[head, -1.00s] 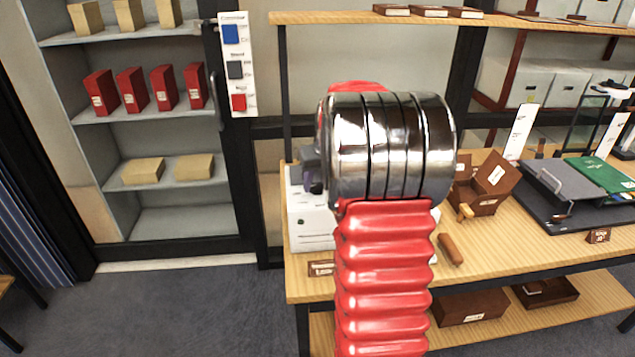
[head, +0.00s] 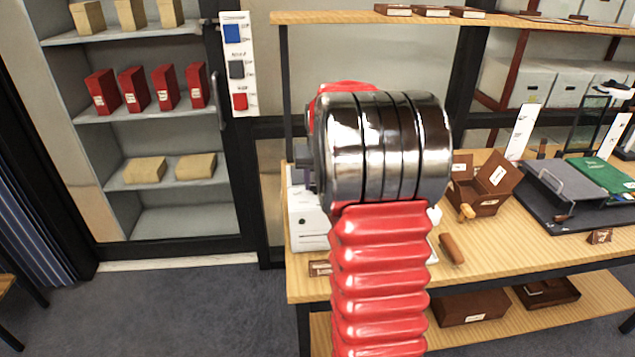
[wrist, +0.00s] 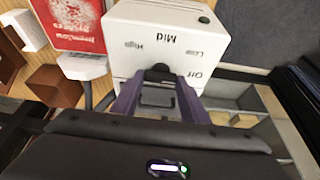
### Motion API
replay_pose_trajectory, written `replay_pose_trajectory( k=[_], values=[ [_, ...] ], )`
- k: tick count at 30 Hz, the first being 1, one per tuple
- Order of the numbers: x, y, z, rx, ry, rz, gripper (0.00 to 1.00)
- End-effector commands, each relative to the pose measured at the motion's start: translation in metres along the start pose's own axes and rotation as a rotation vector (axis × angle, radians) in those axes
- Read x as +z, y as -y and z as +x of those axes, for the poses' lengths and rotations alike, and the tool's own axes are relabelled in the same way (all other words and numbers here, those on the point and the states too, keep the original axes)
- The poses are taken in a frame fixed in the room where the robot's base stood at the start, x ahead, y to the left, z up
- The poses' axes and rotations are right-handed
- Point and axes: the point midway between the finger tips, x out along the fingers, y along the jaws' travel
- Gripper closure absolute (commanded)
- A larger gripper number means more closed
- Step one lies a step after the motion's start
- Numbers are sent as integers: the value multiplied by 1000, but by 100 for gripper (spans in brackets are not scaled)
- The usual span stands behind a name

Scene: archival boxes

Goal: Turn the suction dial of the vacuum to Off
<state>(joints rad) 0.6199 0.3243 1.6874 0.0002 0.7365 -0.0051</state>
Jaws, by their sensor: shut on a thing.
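The vacuum is a white box on the wooden bench, partly hidden behind my arm in the head view (head: 309,232). In the wrist view its white face (wrist: 150,22) carries the upside-down words Low, Mid, High and Off around a dark suction dial (wrist: 160,71). Off is printed to the right of the dial in that view. My gripper (wrist: 158,86) has its two purple fingers either side of the dial and is shut on it. The fingers cover part of the dial, and I cannot tell which word it points to. The head view hides the grip.
A red printed card (wrist: 75,22) stands beside the vacuum. On the bench, an open brown box (head: 480,190), a brown roller-like object (head: 451,248) and a dark board with a green folder (head: 605,180) lie to the right. A shelf cabinet (head: 150,200) stands left.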

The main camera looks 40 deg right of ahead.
Motion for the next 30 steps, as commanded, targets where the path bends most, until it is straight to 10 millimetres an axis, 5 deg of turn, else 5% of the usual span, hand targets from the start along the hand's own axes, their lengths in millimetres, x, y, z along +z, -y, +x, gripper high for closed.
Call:
replay_pose_trajectory(
  k=[1, 2, 9, 20, 30],
  values=[
    [1, 3, 0, -5, 3, 2, 82],
    [1, 3, 0, -5, 3, 2, 58],
    [1, 2, 0, -3, 2, 1, 41],
    [0, 1, -4, -2, 0, 1, 41],
    [-1, 1, -48, -2, -3, 1, 41]
  ],
)
